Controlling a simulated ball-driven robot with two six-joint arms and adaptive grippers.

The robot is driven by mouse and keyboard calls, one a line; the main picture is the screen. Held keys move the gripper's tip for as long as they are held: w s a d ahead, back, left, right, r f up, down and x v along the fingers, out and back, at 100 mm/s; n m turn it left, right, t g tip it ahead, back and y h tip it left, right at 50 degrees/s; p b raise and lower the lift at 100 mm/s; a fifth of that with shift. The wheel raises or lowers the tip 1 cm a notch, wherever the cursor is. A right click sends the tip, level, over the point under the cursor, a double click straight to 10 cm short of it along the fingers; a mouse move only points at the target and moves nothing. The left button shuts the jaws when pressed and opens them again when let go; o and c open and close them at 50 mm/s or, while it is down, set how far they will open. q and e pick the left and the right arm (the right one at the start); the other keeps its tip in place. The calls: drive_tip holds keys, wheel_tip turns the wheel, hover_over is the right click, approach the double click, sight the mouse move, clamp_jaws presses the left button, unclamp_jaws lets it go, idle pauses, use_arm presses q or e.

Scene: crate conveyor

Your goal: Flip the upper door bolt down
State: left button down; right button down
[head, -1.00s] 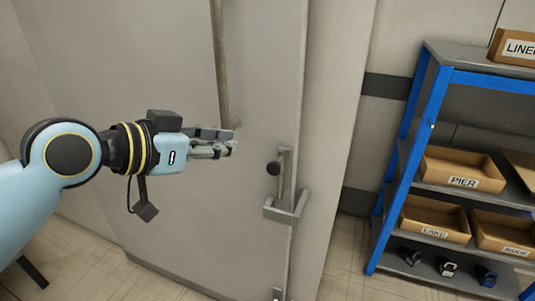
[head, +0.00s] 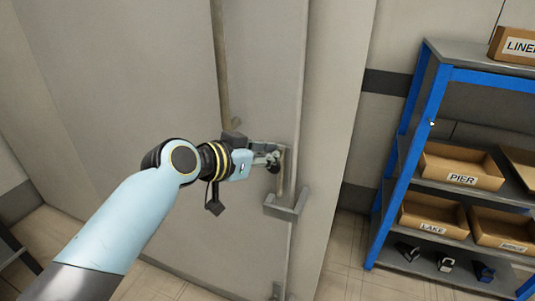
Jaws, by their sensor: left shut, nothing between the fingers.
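The grey door (head: 262,60) fills the middle of the head view. A bolt (head: 281,183) with a thin upright bar sits near its right edge, above an L-shaped grey bracket (head: 286,204). The bolt's small dark round knob (head: 273,169) shows just under my left fingertips. My left gripper (head: 273,157) is shut and empty, its fingertips at the knob and the top of the bar. I cannot tell whether they touch. The fingers hide part of the bolt's upper end. My right gripper is not in view.
A second piece of grey door hardware (head: 278,291) shows low on the door. A blue shelf rack (head: 418,150) with labelled cardboard boxes stands at the right. Tiled floor shows between.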

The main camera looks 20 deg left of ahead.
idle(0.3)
